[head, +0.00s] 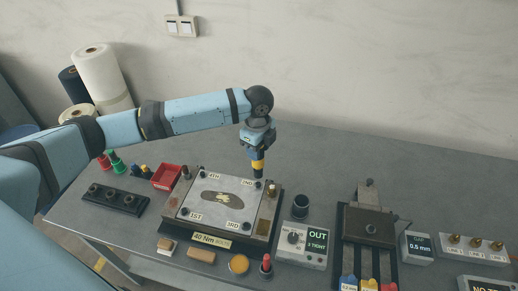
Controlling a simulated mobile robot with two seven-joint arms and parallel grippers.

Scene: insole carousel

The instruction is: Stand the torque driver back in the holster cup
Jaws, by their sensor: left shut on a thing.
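My left gripper (258,148) is shut on the torque driver (258,164), which shows a yellow band and a dark lower end. The driver hangs upright below the gripper, over the back right corner of the clamped plate (212,184), near the "2ND" label. I cannot tell whether its tip touches the bolt there. A dark round cup (300,206), which looks like the holster cup, stands right of the plate behind the grey control box (302,246). Its opening looks empty. My right gripper is not in view.
The control box reads "OUT" and "2 TIGHT". A red tray (166,177) and a black block with sockets (115,199) lie left of the plate. A dark fixture (369,230) stands to the right. The table behind the cup is clear.

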